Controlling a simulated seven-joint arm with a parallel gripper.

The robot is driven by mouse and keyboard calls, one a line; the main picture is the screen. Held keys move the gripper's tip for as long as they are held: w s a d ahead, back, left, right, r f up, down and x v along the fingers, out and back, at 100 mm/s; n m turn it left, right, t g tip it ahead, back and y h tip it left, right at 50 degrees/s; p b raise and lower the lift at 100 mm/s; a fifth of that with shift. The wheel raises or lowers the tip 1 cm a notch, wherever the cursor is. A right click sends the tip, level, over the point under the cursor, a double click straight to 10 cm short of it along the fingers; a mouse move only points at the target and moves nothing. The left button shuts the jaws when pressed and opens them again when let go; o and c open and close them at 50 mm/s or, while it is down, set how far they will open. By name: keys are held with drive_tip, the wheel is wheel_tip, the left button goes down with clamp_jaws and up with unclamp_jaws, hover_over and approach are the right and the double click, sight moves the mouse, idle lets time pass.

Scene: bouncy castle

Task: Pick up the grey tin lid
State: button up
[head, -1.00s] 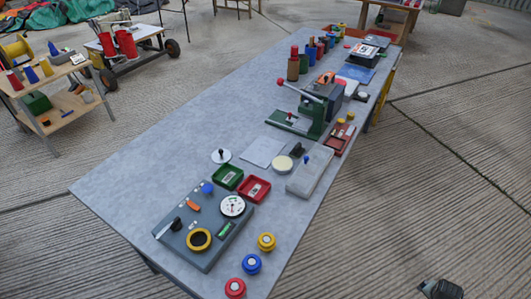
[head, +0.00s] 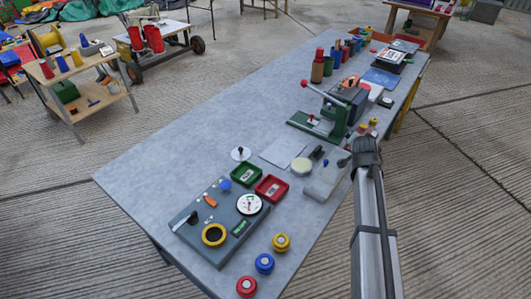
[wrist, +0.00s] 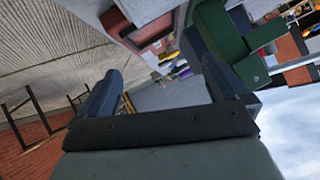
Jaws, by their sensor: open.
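A pale round disc with a dark knob (head: 240,154) lies on the grey table (head: 165,165), behind the green tray. It looks most like a lid, but I cannot tell for sure that it is the grey tin lid. My gripper (head: 366,148) is over the table's right side, near the press and well to the right of that disc. In the wrist view my gripper (wrist: 163,88) shows two spread fingers with nothing between them. The lid cannot be made out in the wrist view.
A green tray (head: 246,175) and a red tray (head: 271,188) stand close to the disc. A grey panel (head: 190,221) with dials lies in front. A green press (head: 325,118) rises behind. Yellow, blue and red knobs line the near edge. The table's left side is clear.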

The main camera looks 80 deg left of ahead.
drive_tip(key=s+a+r+n+g+h, duration=0.1)
drive_tip(key=s+a+r+n, duration=0.15)
drive_tip(key=s, duration=0.95)
drive_tip(key=s+a+r+n+g+h, duration=0.15)
drive_tip(key=s+a, duration=0.25)
drive_tip(key=s, duration=0.8)
drive_tip(key=s+d+r+n+g+h, duration=0.1)
drive_tip(key=s+r+n+g+h, duration=0.15)
drive_tip(key=s, duration=1.75)
hover_over(240, 149)
drive_tip(key=d, duration=0.1)
drive_tip(key=shift+t+h, duration=0.4)
wheel_tip(240, 149, down, 7)
drive_tip(key=shift+s+r, duration=0.1)
drive_tip(key=shift+r, duration=0.05)
drive_tip(key=shift+s+d+x, duration=0.1)
drive_tip(key=shift+d+x, duration=0.05)
drive_tip(key=shift+x, duration=0.75)
drive_tip(key=shift+s+d+x, duration=0.1)
drive_tip(key=shift+s+x, duration=0.05)
drive_tip(key=shift+x, duration=0.8)
drive_tip(key=shift+s+d+x, duration=0.1)
drive_tip(key=shift+d+x, duration=0.05)
drive_tip(key=shift+x, duration=0.75)
drive_tip(key=shift+w, duration=0.1)
drive_tip(key=c, duration=0.9)
